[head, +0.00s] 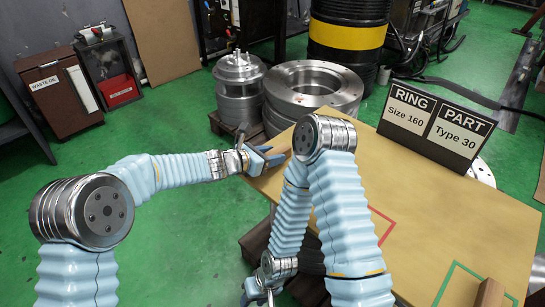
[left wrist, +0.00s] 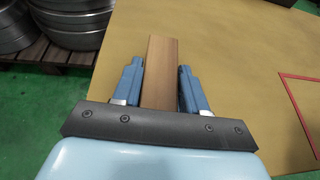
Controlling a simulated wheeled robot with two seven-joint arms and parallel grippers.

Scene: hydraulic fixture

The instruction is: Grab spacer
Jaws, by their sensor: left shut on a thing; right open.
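A brown wooden spacer (left wrist: 160,62) lies between the two blue fingers of my left gripper (left wrist: 161,82) in the left wrist view. The left gripper is shut on it, and its far end sticks out past the fingertips over the tan table. In the head view my left gripper (head: 266,159) is at the table's left edge; the spacer is mostly hidden there. A second wooden block (head: 489,294) stands in a green outlined square at the bottom right. My right gripper (head: 262,291) is open, low beside the table at the bottom of the head view.
The tan table (head: 440,205) has a red outlined square (head: 384,228), partly behind my right arm. A black sign (head: 434,124) reading "RING Size 160" and "PART Type 30" stands at its back. Metal rings (head: 314,86) sit on a pallet behind. The table's middle is largely clear.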

